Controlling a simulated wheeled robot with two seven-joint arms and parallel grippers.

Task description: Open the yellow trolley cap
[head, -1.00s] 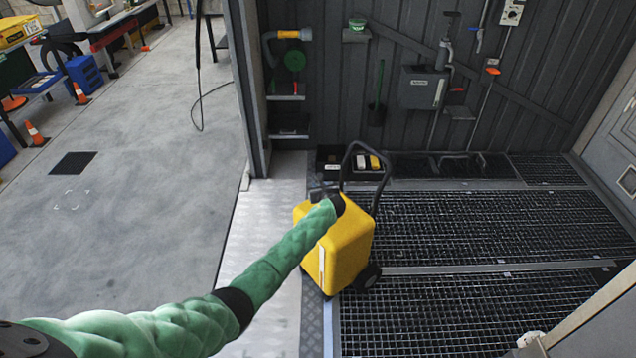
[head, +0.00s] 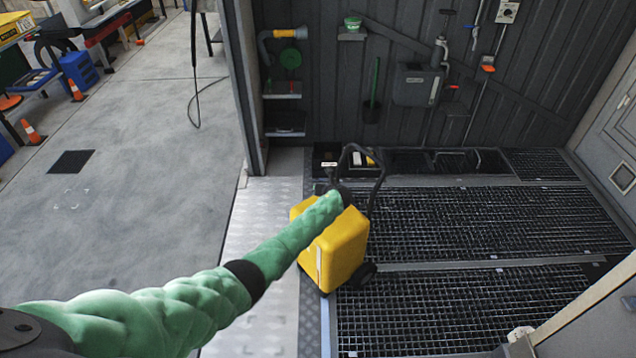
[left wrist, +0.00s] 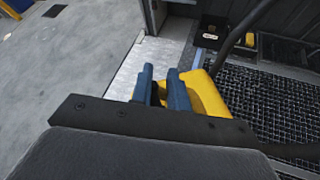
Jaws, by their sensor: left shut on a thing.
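The yellow trolley (head: 345,250) stands upright on its wheels at the left edge of the floor grating, its black handle (head: 384,170) rising behind it. My left arm reaches across it, and my left gripper (head: 328,187) is at its top. In the left wrist view, the two blue fingers (left wrist: 161,84) stand close together with a narrow dark gap between them, beside the yellow trolley body (left wrist: 207,96). The gripper is shut on the trolley cap, which is mostly hidden by the fingers and my arm. My right gripper is not in view.
A dark bin (head: 327,158) with small items stands by the back wall behind the trolley. Wall shelves (head: 283,97) and a grey box (head: 416,85) are above. The grating (head: 480,215) to the right is clear, as is most of the concrete floor (head: 130,220).

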